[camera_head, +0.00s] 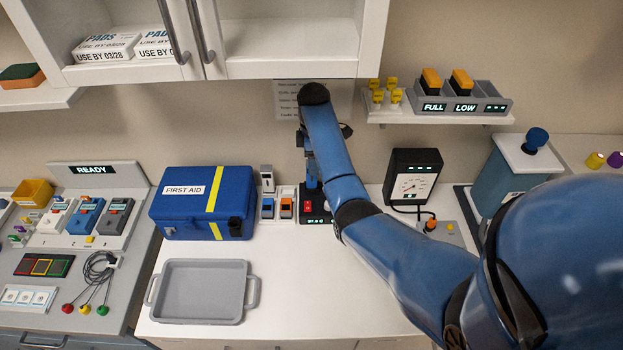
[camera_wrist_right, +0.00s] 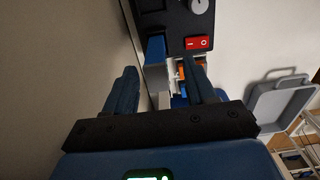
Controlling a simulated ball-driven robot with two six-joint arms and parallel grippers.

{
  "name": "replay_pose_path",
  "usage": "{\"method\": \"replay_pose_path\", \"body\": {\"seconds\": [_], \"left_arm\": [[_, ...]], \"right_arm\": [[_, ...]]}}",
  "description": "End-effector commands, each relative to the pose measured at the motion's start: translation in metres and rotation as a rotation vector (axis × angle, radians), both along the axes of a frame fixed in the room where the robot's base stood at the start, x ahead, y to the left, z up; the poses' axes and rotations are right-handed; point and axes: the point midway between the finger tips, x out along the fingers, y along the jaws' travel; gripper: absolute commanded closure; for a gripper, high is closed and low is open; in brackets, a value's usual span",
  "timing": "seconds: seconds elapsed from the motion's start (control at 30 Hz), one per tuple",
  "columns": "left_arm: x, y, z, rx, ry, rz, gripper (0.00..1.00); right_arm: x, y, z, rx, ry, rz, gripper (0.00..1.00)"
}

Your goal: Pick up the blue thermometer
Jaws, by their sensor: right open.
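In the right wrist view an upright blue block (camera_wrist_right: 155,50), probably the blue thermometer, stands beside a black unit with a red switch (camera_wrist_right: 197,42). It lies ahead of the gap between the open fingers of my right gripper (camera_wrist_right: 163,82), closer to the left finger. I see no contact. In the head view my right gripper (camera_head: 311,180) points down just behind the black unit, and the arm covers much of that spot. A small blue device (camera_head: 268,208) and an orange one (camera_head: 287,208) sit in white holders to its left; I cannot tell their kind. My left gripper is not visible.
A blue first aid case (camera_head: 203,203) stands left of the small devices. A grey tray (camera_head: 203,315) lies in front, with bare white counter to its right. A black gauge (camera_head: 412,178) stands right of my arm. A cabinet (camera_head: 290,66) and a shelf (camera_head: 440,117) hang above.

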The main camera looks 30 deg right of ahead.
Motion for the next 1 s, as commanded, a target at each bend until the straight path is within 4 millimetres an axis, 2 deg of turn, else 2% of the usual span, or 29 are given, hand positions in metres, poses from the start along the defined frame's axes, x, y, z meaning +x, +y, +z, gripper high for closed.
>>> {"method": "replay_pose_path", "body": {"seconds": [0.27,0.6,0.93,1.0], "left_arm": [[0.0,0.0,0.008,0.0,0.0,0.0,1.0],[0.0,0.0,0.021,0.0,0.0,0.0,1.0],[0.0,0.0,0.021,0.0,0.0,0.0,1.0],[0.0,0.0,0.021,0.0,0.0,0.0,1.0]], "right_arm": [[0.001,0.001,-0.016,0.0,0.001,0.0,0.45],[0.004,0.003,-0.055,0.0,0.0,-0.001,0.45],[0.004,0.003,-0.062,0.0,-0.002,-0.001,0.45],[0.004,0.003,-0.062,0.0,-0.002,-0.001,0.54]]}}
